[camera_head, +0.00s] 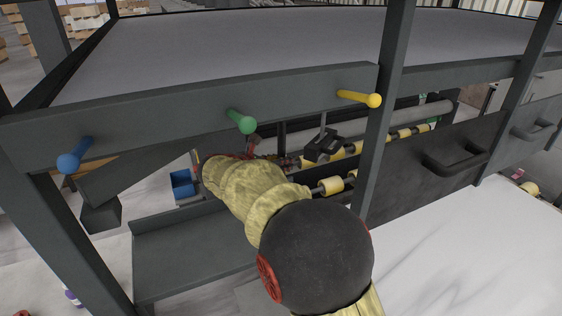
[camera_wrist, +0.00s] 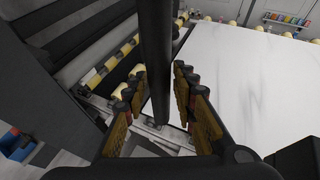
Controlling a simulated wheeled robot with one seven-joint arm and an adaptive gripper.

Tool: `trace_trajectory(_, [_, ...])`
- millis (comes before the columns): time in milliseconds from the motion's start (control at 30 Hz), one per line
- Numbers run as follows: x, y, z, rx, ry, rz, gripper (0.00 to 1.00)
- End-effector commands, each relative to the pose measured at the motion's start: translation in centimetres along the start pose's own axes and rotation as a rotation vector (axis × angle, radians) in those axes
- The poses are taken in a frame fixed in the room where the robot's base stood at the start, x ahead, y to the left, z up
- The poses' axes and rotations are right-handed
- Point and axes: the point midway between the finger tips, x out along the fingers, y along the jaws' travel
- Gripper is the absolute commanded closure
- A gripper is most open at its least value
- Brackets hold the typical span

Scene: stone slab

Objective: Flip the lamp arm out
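My gripper (camera_wrist: 159,70) is open in the wrist view, with one finger on each side of a long dark bar (camera_wrist: 155,30). I cannot tell whether the bar is the lamp arm or a frame post, nor whether the fingers touch it. In the head view my gripper (camera_head: 272,156) is mostly hidden behind my own arm, below the green peg. Just right of it is a small black block (camera_head: 323,146) on a thin rod, possibly the lamp. A dark slanted beam (camera_head: 145,165) ending in a box (camera_head: 101,214) shows at the left; its role is unclear.
A grey frame rail (camera_head: 190,112) carries blue (camera_head: 75,155), green (camera_head: 242,121) and yellow pegs (camera_head: 360,98). A frame post (camera_head: 383,110) stands right of my gripper. Yellow rollers (camera_head: 333,186) lie behind. A white slab (camera_head: 460,255) fills the lower right. A blue bin (camera_head: 182,185) is at left.

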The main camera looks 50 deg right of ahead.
Motion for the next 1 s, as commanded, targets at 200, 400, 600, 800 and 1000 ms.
trace_trajectory(200, [0.0,0.0,0.0,-0.001,0.0,0.0,0.62])
trace_trajectory(400, [0.0,0.0,0.0,-0.001,0.0,0.0,0.62])
trace_trajectory(600, [-1.8,0.2,0.1,0.0,-0.001,0.005,0.62])
trace_trajectory(800, [-5.1,0.1,-0.1,-0.002,0.0,0.004,0.62])
trace_trajectory(1000, [-7.1,0.1,-0.1,-0.001,0.0,0.001,0.62])
